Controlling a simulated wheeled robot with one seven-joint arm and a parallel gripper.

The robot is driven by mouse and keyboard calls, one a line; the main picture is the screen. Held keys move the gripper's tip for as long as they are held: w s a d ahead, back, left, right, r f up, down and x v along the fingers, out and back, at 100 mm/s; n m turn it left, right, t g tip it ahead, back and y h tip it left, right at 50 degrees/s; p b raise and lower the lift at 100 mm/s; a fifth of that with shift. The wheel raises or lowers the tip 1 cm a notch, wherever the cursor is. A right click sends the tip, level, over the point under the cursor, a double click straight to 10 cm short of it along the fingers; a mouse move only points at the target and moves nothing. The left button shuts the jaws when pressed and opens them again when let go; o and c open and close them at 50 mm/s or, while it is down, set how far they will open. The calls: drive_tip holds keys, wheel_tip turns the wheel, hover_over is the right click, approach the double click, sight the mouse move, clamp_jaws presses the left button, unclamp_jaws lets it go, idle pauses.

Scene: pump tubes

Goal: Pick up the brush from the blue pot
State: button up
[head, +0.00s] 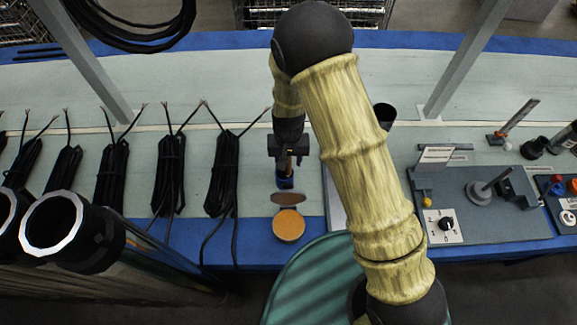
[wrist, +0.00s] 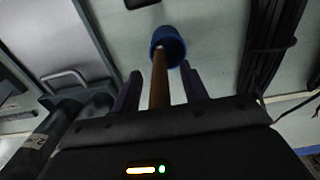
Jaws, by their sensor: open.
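The blue pot (wrist: 170,40) is at the top middle of the wrist view, and its round rim faces the camera. The brush shows as a brown handle (wrist: 159,80) running from the pot towards my wrist; its bristle end is hidden in the pot. My gripper (wrist: 160,72) is open, with one dark finger on each side of the handle; I cannot tell whether either touches it.
A round orange-topped container (head: 288,224) and a brown oval piece (head: 285,198) lie in front of the pot. Bundled black cables (head: 222,172) lie to the left. A grey panel with a dial (head: 446,223) is to the right. A black cup (head: 385,113) stands behind my arm.

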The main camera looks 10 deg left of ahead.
clamp_jaws()
drive_tip(key=shift+r, duration=0.1)
wheel_tip(320, 180, up, 10)
drive_tip(key=shift+f, duration=0.1)
idle(0.6)
drive_tip(key=shift+w, duration=0.2)
drive_tip(key=shift+d, duration=0.15)
